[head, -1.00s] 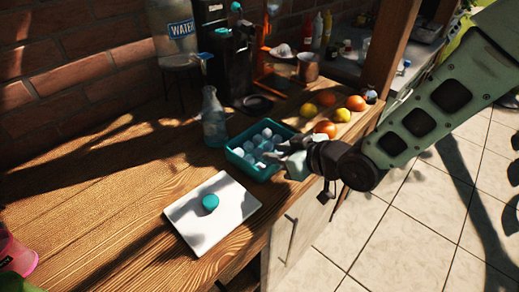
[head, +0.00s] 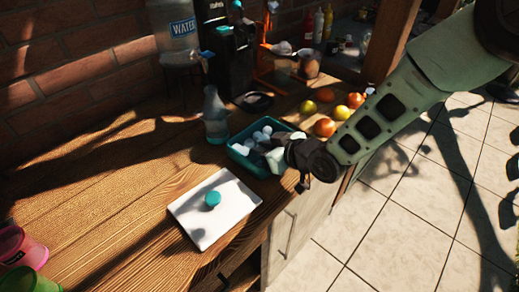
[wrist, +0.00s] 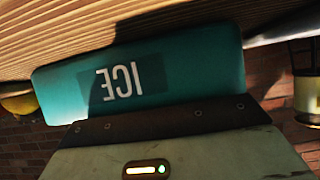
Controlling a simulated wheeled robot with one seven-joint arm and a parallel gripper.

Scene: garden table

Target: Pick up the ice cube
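Several pale ice cubes (head: 262,134) lie in a teal box (head: 237,149) on the wooden counter. My gripper (head: 272,158) is at the box's right front side and covers part of the box and its cubes in the head view. I cannot tell whether its fingers touch a cube. In the wrist view, the box's teal wall (wrist: 200,65) with the word ICE fills the middle, upside down, close to the gripper body. The fingertips do not show there, so their opening and any cube between them are hidden.
A white board (head: 232,213) with a teal round piece (head: 212,198) lies in front of the box. A clear bottle (head: 216,120) stands close behind its left side. Oranges (head: 324,127) and lemons (head: 308,107) lie to the right. The left counter is mostly clear.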

